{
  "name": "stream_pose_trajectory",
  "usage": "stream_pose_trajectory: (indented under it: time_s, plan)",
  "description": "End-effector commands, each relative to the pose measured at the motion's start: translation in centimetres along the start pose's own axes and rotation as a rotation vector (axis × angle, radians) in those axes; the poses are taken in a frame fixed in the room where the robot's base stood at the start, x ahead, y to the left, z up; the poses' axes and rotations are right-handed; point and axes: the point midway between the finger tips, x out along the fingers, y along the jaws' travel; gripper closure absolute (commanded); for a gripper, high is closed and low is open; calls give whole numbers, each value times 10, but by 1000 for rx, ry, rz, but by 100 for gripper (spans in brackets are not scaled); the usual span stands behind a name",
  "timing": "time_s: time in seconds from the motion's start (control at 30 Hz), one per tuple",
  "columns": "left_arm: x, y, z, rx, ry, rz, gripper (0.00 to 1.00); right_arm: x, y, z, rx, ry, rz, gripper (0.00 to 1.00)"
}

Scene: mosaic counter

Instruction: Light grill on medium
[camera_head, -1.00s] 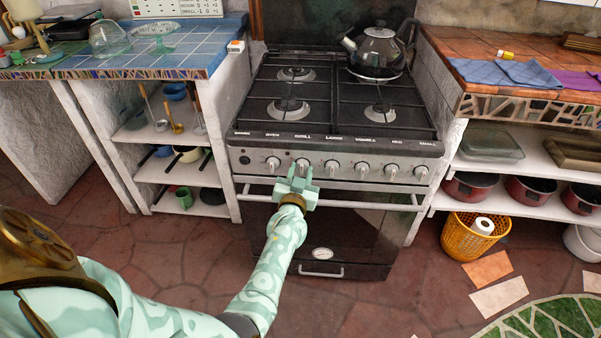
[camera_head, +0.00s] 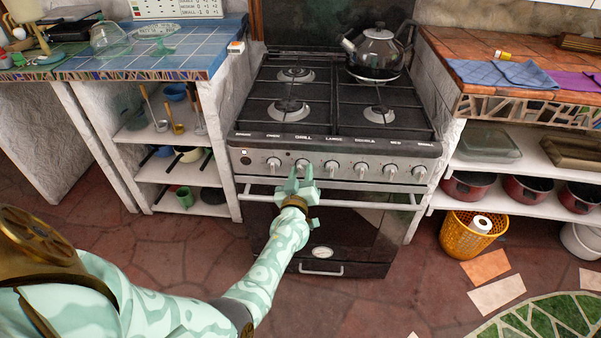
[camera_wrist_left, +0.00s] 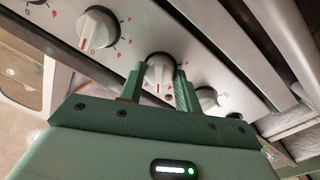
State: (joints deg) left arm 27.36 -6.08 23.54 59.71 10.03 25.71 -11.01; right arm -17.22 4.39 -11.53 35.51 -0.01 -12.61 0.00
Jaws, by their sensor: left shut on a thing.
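The stove's control panel (camera_head: 390,172) has a row of white knobs under printed labels. The knob under the GRILL label (camera_head: 303,163) is second from the left. My left gripper (camera_head: 302,172) is at this knob, with the wrist rolled to one side. In the left wrist view the gripper's two green fingers (camera_wrist_left: 160,82) are shut on either side of the knob (camera_wrist_left: 160,66). Much of the knob's face is visible there, with a red mark, but its exact setting is hard to read. My right gripper is out of view.
A kettle (camera_head: 378,50) stands on the back right burner. The oven rail (camera_head: 370,203) runs below the knobs, close to my left gripper. Neighbouring knobs (camera_head: 274,164) sit close on both sides. A yellow basket (camera_head: 463,238) stands on the floor at right.

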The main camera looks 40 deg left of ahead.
Motion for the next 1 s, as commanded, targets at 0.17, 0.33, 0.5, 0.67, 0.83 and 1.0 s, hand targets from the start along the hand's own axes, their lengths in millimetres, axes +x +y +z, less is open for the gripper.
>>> stream_pose_trajectory:
  time_s: [0.17, 0.33, 0.5, 0.67, 0.83, 1.0]
  plan:
    - [-1, 0, 2, -163, 7, -3, 90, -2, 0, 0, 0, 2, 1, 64]
    - [-1, 0, 3, -324, 18, -5, 90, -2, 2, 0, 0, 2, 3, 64]
    - [-1, 0, 4, -485, 29, -8, 90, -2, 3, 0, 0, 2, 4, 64]
    - [-1, 0, 4, -637, 39, -11, 90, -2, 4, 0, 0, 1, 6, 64]
    - [-2, 1, 4, -791, 49, -13, 90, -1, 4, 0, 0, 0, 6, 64]
    - [-1, 1, 4, -925, 59, -16, 90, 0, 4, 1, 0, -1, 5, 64]
